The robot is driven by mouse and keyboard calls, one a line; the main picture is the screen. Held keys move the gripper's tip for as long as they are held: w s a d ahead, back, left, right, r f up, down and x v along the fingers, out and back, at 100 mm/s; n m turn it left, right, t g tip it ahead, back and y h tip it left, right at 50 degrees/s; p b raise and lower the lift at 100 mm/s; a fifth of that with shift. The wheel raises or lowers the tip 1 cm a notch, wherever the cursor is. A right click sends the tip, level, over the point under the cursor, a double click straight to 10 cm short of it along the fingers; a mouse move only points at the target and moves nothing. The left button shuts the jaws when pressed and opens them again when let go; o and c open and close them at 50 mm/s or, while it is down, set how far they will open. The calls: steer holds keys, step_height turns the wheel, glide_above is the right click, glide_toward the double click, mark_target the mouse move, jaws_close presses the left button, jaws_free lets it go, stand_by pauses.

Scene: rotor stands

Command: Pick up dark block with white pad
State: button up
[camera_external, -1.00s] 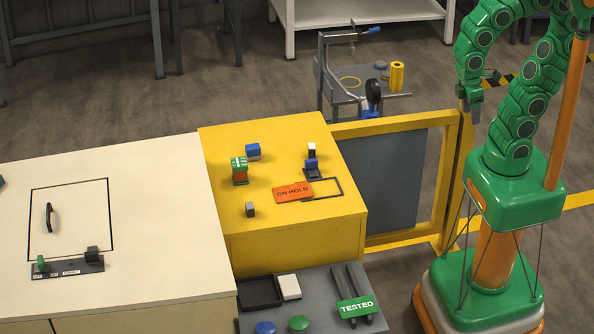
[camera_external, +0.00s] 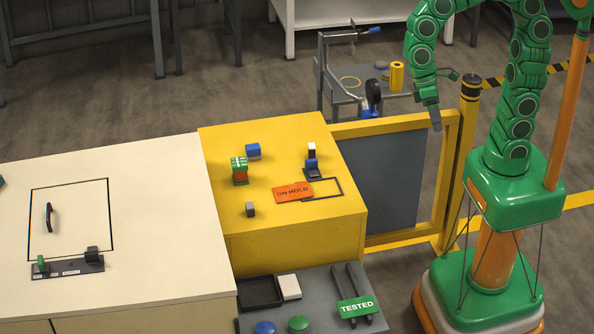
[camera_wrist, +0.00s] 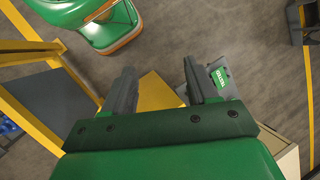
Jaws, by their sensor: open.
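A small dark block with a white face (camera_external: 311,149) stands upright on the yellow cabinet top, right of its middle. It is just behind or on a small blue-and-dark piece (camera_external: 311,165); I cannot tell if they touch. My gripper (camera_external: 436,122) hangs to the right, beyond the yellow frame, well apart from the block and pointing down. In the wrist view my gripper (camera_wrist: 158,82) has its two fingers apart with nothing between them. The block cannot be made out in the wrist view.
The yellow cabinet top (camera_external: 278,222) also bears a green-and-orange block (camera_external: 239,170), a blue block (camera_external: 253,152), a grey cube (camera_external: 250,209) and an orange ON HOLD plate (camera_external: 293,192). A yellow-framed panel (camera_external: 452,165) stands between cabinet and arm. A grey TESTED bench (camera_external: 330,310) is in front.

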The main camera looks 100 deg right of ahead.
steer(key=w+d+f+m+y, duration=0.1)
steer(key=w+d+m+y, duration=0.25)
steer(key=w, duration=0.85)
steer(key=m+t+y, duration=0.4)
steer(key=m+t, duration=0.4)
steer(key=m, duration=0.7)
glide_toward(312, 151)
steer(key=shift+w+a+f, duration=0.2)
steer(key=shift+w+a, duration=0.4)
steer(key=shift+w, duration=0.1)
steer(key=shift+s+f+x, duration=0.15)
steer(key=shift+x, duration=1.1)
steer(key=shift+s+f+x, duration=0.15)
steer(key=shift+x, duration=1.15)
steer(key=shift+c, duration=0.3)
jaws_close()
